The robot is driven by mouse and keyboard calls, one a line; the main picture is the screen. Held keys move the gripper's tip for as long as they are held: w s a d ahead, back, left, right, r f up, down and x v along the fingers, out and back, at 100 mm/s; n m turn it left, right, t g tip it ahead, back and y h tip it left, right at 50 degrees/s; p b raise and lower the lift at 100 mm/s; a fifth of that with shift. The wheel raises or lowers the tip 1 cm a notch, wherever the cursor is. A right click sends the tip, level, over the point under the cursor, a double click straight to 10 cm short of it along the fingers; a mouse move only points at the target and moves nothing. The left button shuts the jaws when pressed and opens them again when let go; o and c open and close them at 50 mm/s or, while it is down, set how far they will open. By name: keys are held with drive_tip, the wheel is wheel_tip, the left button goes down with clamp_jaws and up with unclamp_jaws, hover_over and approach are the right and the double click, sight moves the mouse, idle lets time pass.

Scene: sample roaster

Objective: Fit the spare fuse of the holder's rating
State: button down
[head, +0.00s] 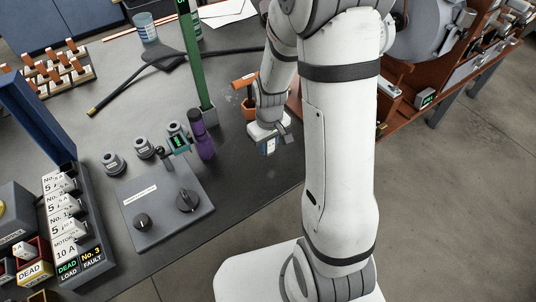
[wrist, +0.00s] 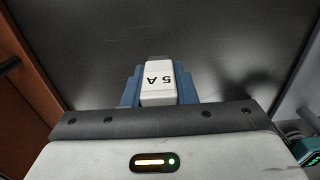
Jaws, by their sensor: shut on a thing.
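My gripper (wrist: 159,104) is shut on a white fuse (wrist: 159,78) marked 5 A, between its two blue fingers in the wrist view. In the head view my gripper (head: 268,145) hangs over the dark bench near its right edge; the fuse is too small to make out clearly there. The fuse board (head: 70,230) stands at the lower left, well apart from the gripper. Its row of white-labelled holders reads 5 A several times, with a MOTOR 10 A one (head: 68,249) at the near end. Small displays there read DEAD LOAD and No. 3 FAULT (head: 92,258).
A grey panel with two knobs (head: 160,208), grey round pieces (head: 144,148), a purple cylinder (head: 204,140) and a green post (head: 193,60) stand between gripper and board. A red and yellow DEAD bin (head: 35,272) is lower left. The roaster (head: 430,40) is upper right.

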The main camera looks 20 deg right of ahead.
sight(268, 152)
drive_tip(key=shift+f+b, duration=0.3)
drive_tip(key=shift+f, duration=1.65)
drive_tip(key=shift+f, duration=0.2)
drive_tip(key=c, duration=1.2)
unclamp_jaws()
drive_tip(key=shift+o, duration=0.2)
drive_tip(key=shift+r, duration=0.2)
